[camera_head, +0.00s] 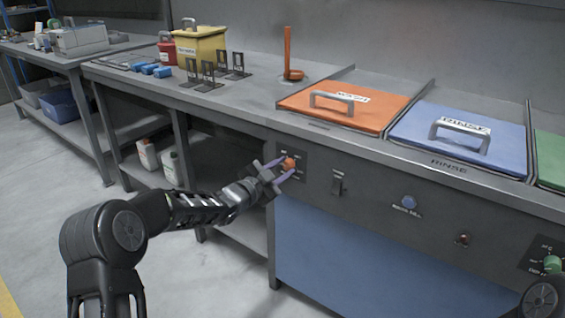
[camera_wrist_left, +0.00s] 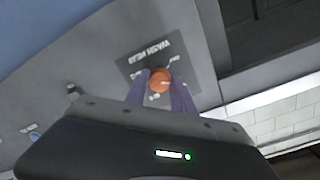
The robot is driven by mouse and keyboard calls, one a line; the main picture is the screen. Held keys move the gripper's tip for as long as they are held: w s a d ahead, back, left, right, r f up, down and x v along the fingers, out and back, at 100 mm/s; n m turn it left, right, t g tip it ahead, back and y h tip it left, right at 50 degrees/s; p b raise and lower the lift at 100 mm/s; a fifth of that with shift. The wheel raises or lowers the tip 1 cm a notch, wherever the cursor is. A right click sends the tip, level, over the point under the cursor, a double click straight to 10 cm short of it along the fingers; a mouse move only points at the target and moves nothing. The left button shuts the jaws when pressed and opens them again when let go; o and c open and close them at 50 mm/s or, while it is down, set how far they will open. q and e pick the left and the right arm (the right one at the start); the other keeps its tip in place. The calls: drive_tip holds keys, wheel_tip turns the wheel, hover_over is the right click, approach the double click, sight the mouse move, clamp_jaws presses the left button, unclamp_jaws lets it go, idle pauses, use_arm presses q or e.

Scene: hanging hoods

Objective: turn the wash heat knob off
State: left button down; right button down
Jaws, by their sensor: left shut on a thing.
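The wash heat knob (camera_head: 288,164) is a round orange knob on a dark label plate (camera_head: 300,174) on the grey front panel, below the orange wash lid. My left gripper (camera_head: 281,170) reaches it from the left, its two fingers on either side of the knob. In the left wrist view, the orange knob (camera_wrist_left: 160,80) sits between the two purplish fingers (camera_wrist_left: 161,92), and the gripper is shut on it. The printing around it is too blurred to read fully. My right gripper is not in view; only a dark part of my body shows at the bottom right.
An orange wash lid (camera_head: 335,108) and a blue rinse lid (camera_head: 450,142) lie on the bench top. Right of the knob are a switch (camera_head: 338,184), a blue button (camera_head: 409,202) and a green knob (camera_head: 552,263). Open floor lies at the lower left.

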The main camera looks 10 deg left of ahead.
use_arm(q)
drive_tip(key=n+p, duration=0.2)
drive_tip(key=n, duration=0.2)
drive_tip(key=shift+p, duration=0.3)
drive_tip(key=n+p, duration=0.1)
drive_tip(key=n, duration=0.3)
drive_tip(key=shift+h, duration=0.3)
drive_tip(key=shift+f+n+p, duration=0.1)
drive_tip(key=shift+n+p, duration=0.55)
drive_tip(key=shift+n, duration=0.75)
drive_tip(key=c, duration=1.1)
unclamp_jaws()
drive_tip(key=v, duration=0.7)
drive_tip(key=shift+s+a+f+p, duration=0.1)
drive_tip(key=shift+s+p, duration=0.3)
